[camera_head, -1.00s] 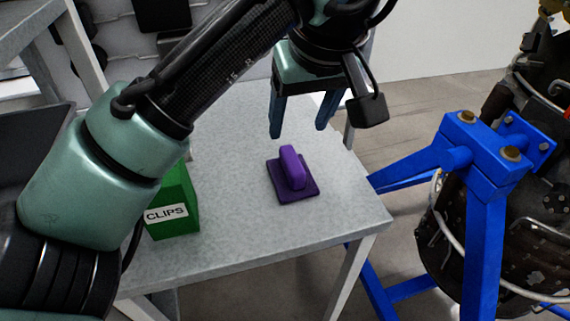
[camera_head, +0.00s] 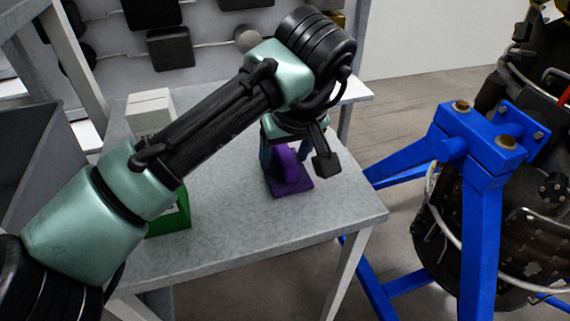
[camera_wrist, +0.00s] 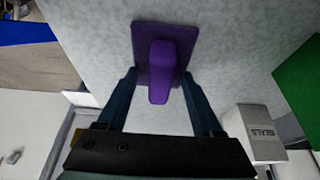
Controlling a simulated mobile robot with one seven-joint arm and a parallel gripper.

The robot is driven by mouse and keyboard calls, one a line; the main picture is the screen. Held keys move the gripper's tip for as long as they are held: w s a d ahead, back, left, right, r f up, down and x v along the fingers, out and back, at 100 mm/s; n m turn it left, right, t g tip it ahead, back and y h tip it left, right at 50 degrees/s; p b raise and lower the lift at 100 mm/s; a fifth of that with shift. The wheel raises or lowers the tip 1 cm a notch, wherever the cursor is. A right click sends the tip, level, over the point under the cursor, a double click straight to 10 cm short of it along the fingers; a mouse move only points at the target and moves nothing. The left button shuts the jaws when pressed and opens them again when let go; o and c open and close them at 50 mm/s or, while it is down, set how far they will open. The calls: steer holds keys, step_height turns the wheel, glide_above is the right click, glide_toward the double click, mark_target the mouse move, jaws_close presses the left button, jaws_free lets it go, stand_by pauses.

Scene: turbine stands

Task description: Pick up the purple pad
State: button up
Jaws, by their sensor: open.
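The purple pad (camera_head: 291,180) lies on the grey table, a flat square base with a raised rounded handle. In the wrist view the pad (camera_wrist: 162,68) is at the top middle, with its handle pointing down between my fingers. My gripper (camera_wrist: 159,82) is open, with one blue finger on each side of the handle and a visible gap at each side. In the head view my gripper (camera_head: 285,158) is low at the pad's far side, and its wrist partly hides it. I cannot tell whether the fingers touch the pad's base.
The grey table (camera_head: 250,235) is clear in front of the pad. A green box (camera_head: 172,220) stands to the left, partly behind my arm. A white box (camera_head: 150,110), labelled SEALS in the wrist view (camera_wrist: 262,132), stands farther back. A blue turbine stand (camera_head: 480,170) is close to the table's right.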

jaws_close()
steer(key=shift+r, duration=0.1)
stand_by(0.3)
